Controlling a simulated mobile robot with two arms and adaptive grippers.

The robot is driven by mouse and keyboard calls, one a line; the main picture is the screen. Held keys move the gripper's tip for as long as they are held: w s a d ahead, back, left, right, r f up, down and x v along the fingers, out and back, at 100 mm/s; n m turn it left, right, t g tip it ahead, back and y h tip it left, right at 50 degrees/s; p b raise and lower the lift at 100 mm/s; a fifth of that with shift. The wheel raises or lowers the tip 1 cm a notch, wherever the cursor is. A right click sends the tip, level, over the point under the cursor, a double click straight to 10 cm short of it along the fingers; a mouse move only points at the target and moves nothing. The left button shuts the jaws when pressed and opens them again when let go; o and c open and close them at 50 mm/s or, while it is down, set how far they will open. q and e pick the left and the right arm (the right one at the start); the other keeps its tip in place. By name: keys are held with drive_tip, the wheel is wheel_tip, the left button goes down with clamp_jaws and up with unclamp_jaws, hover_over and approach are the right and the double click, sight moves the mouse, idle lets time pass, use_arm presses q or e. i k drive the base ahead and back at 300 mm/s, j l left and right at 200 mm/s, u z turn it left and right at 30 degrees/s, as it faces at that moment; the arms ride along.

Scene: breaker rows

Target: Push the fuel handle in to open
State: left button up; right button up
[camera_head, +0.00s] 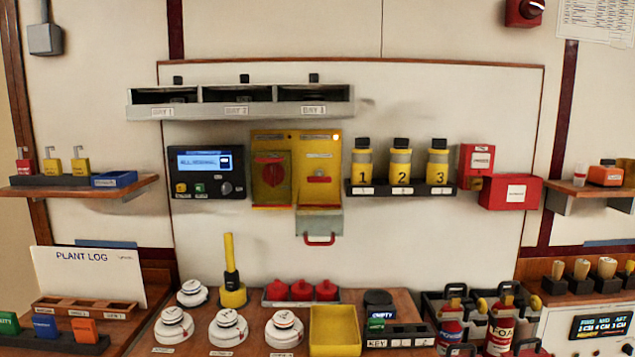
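A yellow panel box (297,138) is mounted at the middle of the white wall board. Its left half has a dark yellowish cover with a red part (270,170) behind it. Its right half is open and shows a small red handle (318,179) under a label. Below the right half, a grey-green flap (333,222) hangs with a red bar handle (320,240) at its lower edge. The labels are too small to read, so I cannot tell which red part is the fuel handle. Neither of my grippers is in view.
A control unit with a blue screen (203,161) is left of the box; numbered yellow canisters (400,165) are right. Labelled bays (240,103) jut out above. The table below holds white detectors (228,328), red knobs (302,290), a yellow tray (335,350) and extinguishers (500,330).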

sight(319, 179)
drive_tip(key=i+j, duration=0.1)
drive_tip(key=j, duration=0.55)
drive_tip(key=i+j, duration=0.1)
drive_tip(key=j, duration=0.5)
drive_tip(key=z, duration=0.05)
